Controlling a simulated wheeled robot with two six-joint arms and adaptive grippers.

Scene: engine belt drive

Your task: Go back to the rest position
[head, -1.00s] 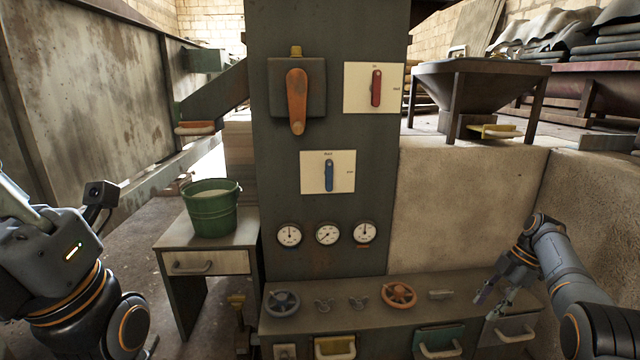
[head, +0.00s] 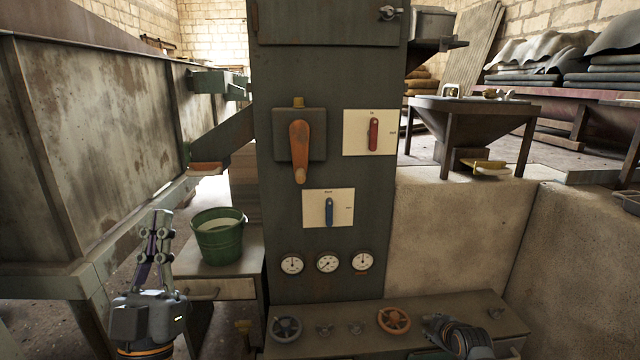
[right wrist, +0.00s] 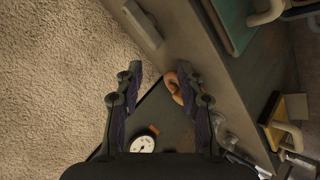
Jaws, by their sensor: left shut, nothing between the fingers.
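My left gripper (head: 164,220) stands at the left in the head view, fingers pointing up. It is shut and empty, left of the green bucket and touching nothing that I can see. My right arm shows low in the head view, over the right part of the control bench (head: 480,302). In the right wrist view my right gripper (right wrist: 160,72) is open, with nothing between its fingers. The orange handwheel (head: 393,320) lies just left of this arm in the head view; part of it shows beside a finger in the right wrist view (right wrist: 173,86).
The grey panel column (head: 285,215) carries an orange lever (head: 299,150), red (head: 373,134) and blue (head: 329,211) switches and three gauges. A green bucket (head: 218,238) stands on a small table. A concrete wall (head: 450,230) is at the right.

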